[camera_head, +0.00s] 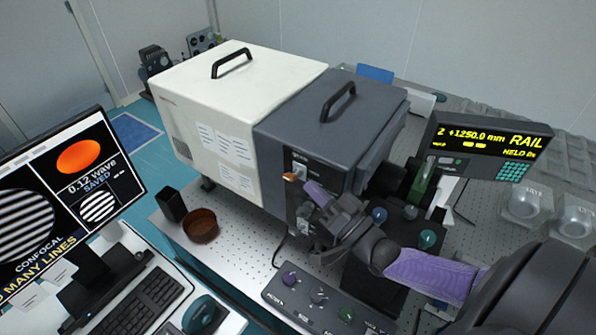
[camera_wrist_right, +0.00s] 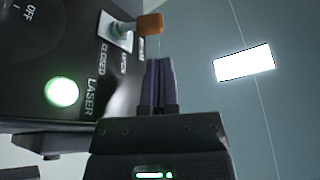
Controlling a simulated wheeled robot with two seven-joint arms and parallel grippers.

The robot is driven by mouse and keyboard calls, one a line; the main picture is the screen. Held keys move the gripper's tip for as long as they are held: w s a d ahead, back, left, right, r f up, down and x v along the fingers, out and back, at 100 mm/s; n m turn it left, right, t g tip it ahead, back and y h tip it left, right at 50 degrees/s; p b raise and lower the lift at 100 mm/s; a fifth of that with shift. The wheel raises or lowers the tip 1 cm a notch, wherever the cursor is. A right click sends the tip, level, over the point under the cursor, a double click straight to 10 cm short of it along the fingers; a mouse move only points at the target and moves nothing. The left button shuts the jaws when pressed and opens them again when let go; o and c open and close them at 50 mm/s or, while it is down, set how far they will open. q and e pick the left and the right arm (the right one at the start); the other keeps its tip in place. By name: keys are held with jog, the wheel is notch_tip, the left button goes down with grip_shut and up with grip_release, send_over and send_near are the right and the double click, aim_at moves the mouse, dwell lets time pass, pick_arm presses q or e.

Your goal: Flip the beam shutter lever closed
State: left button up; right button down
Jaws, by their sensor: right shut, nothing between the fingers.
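The beam shutter lever has an orange-brown tip (camera_head: 290,177) and stands out from the front panel of the dark grey instrument housing (camera_head: 300,125). In the right wrist view its tip (camera_wrist_right: 150,24) sits on a metal stem over a pale plate, with a CLOSED label (camera_wrist_right: 103,57) beside the plate. I cannot tell which position the lever is in. My right gripper (camera_head: 309,188) is shut and empty, just right of the lever and slightly below it. Its fingertips (camera_wrist_right: 159,64) show close to the orange tip, with a small apparent gap. My left gripper is out of view.
A lit green LASER button (camera_wrist_right: 62,92) and an OFF marking share the panel. A control box with knobs (camera_head: 318,297) stands below my right arm. A brown round dish (camera_head: 201,226) and black holder (camera_head: 171,201) stand left. The RAIL display (camera_head: 490,145) is at right.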

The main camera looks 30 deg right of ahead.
jog(key=shift+x, duration=2.4)
jog(key=shift+a+f+n+y, duration=0.1)
jog(key=shift+n+y, duration=0.1)
jog(key=shift+n, duration=0.25)
jog(key=shift+a+f+n+y, duration=0.1)
jog(key=shift+f+n+y, duration=0.1)
jog(key=shift+n, duration=0.25)
jog(key=n+y+b, duration=0.1)
jog(key=n, duration=0.1)
jog(key=f+n+b, duration=0.1)
jog(key=n, duration=0.1)
jog(key=shift+s+a+y, duration=0.2)
jog(key=shift+a+y, duration=0.05)
jog(key=shift+y, duration=0.15)
jog(key=n, duration=0.1)
jog(key=n+y+b, duration=0.1)
jog(key=n, duration=0.1)
jog(key=n+g+y, duration=0.1)
jog(key=n, duration=0.1)
jog(key=shift+a+f+b, duration=0.15)
jog(key=shift+f+b, duration=0.15)
jog(key=shift+f, duration=0.05)
jog(key=shift+s, duration=0.1)
send_near(292, 181)
jog(key=s, duration=0.1)
jog(key=s+d+r, duration=0.1)
jog(key=s+r, duration=0.1)
jog(key=s, duration=0.1)
jog(key=shift+d, duration=0.35)
jog(key=shift+f, duration=0.1)
